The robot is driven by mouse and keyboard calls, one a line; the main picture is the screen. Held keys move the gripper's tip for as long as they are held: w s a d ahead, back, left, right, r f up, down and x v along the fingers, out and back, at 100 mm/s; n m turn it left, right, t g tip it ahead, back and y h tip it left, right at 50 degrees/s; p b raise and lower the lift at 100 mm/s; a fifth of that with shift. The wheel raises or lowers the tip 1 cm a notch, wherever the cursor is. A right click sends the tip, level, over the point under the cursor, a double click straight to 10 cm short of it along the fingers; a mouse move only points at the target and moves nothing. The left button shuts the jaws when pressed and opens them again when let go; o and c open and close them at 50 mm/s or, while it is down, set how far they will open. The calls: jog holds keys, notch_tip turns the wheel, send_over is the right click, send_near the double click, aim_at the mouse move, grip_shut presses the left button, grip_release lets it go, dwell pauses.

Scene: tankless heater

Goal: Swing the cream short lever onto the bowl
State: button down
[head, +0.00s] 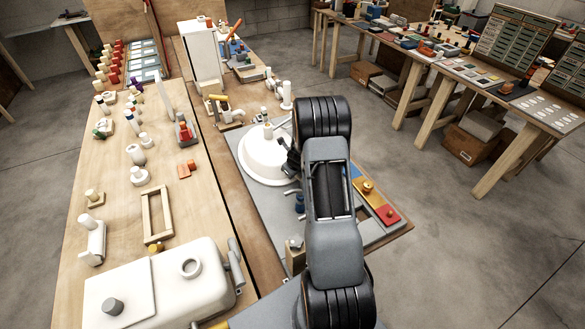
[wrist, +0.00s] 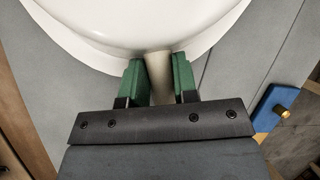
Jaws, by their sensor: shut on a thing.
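The cream short lever (wrist: 158,66) stands between the green finger pads of my gripper (wrist: 157,82) in the wrist view. My gripper is shut on it. The lever's far end meets the white bowl's (wrist: 140,20) outer edge in the picture; I cannot tell whether they touch. In the head view the round white bowl (head: 258,160) sits on a grey panel, left of my arm. My gripper (head: 288,162) is at the bowl's right side there, and my arm hides most of it and the lever.
The grey panel (head: 243,134) lies on the bench. A blue block with a brass knob (wrist: 275,108) is right of my gripper in the wrist view. A yellow and red strip (head: 376,199) lies right of my arm. A white tank (head: 207,283) stands front left.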

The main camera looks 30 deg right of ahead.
jog(key=c, duration=1)
grip_release()
jog(key=shift+d, duration=0.1)
jog(key=shift+c, duration=0.2)
jog(key=shift+o, duration=0.8)
jog(key=p+v, duration=0.2)
jog(key=v, duration=1.1)
jog(key=shift+s+r+p, duration=0.2)
jog(key=shift+r+p, duration=0.1)
jog(key=shift+p, duration=0.1)
